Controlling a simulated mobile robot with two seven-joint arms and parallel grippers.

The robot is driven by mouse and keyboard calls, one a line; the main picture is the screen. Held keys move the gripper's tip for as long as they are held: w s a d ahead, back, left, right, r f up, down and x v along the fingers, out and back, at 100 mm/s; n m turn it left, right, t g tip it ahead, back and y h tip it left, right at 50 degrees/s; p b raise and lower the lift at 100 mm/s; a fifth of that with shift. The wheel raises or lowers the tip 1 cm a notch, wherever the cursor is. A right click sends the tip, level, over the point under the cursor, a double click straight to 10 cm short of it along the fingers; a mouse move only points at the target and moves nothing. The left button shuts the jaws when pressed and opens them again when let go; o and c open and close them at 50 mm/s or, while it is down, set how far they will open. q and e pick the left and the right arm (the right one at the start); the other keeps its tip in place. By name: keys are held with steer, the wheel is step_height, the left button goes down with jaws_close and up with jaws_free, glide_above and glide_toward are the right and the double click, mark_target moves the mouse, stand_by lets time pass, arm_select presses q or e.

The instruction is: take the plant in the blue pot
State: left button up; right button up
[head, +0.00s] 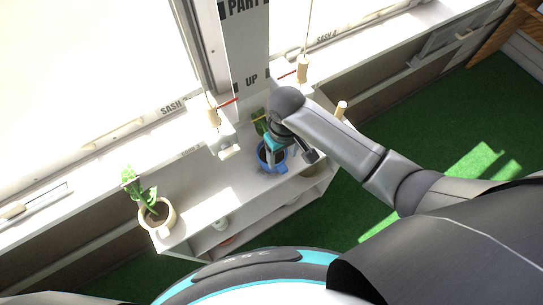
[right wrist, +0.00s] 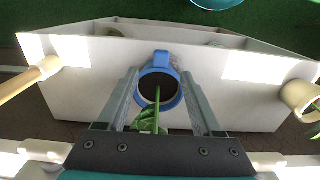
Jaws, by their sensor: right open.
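The blue pot (head: 266,166) stands on the white shelf top, partly hidden by my right arm and gripper in the head view. Its green plant (head: 259,121) shows beside the wrist. In the right wrist view the blue pot (right wrist: 159,64) has dark soil, and the green plant (right wrist: 155,123) leans toward the camera. My right gripper (right wrist: 161,76) is open, with one finger on each side of the pot. I cannot tell whether the fingers touch it. My left gripper is not in view.
A plant in a cream pot (head: 154,222) stands at the left end of the white shelf unit (head: 194,212). Window sills with wooden pegs run behind it. A wooden peg (right wrist: 28,82) also shows in the right wrist view. Green floor (head: 430,120) lies open to the right.

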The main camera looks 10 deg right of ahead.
mark_target(281, 166)
step_height(281, 166, down, 5)
steer(key=shift+a+r+b, duration=0.1)
steer(key=shift+r+b, duration=0.1)
steer(key=shift+b, duration=0.4)
step_height(281, 166, down, 5)
steer(key=shift+w+f+b, duration=0.1)
steer(key=shift+b, duration=0.95)
jaws_close()
